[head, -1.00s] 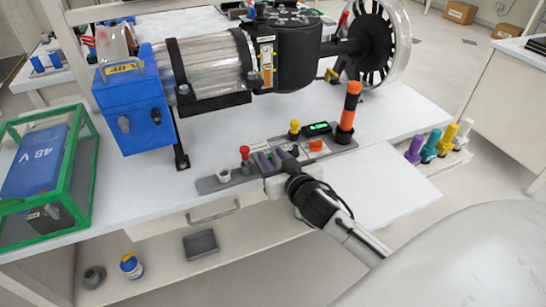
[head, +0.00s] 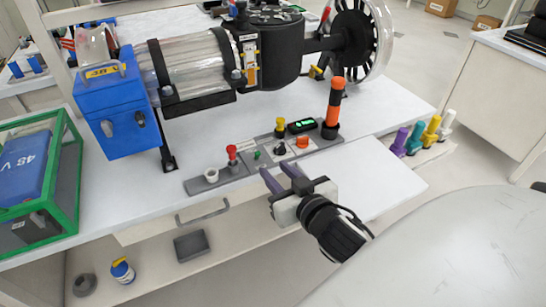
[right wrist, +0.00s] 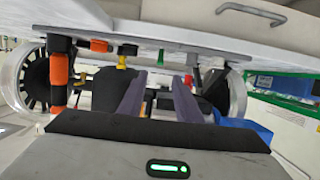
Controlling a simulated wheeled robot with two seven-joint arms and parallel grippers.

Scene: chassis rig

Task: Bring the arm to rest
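My right gripper (head: 281,178) is in front of the control panel on the workbench, near the bench's front edge. Its two purple fingers stand apart with nothing between them. They also show apart and empty in the right wrist view (right wrist: 158,98). The fingertips look clear of the panel. My left gripper is not in view.
An orange-and-black upright handle (head: 334,102) stands at the panel's right end. The motor rig with a blue box (head: 110,110) stands behind. A green-framed crate (head: 68,190) is at left. Coloured pegs (head: 415,138) stand at right. A drawer handle (head: 203,214) is below the bench edge.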

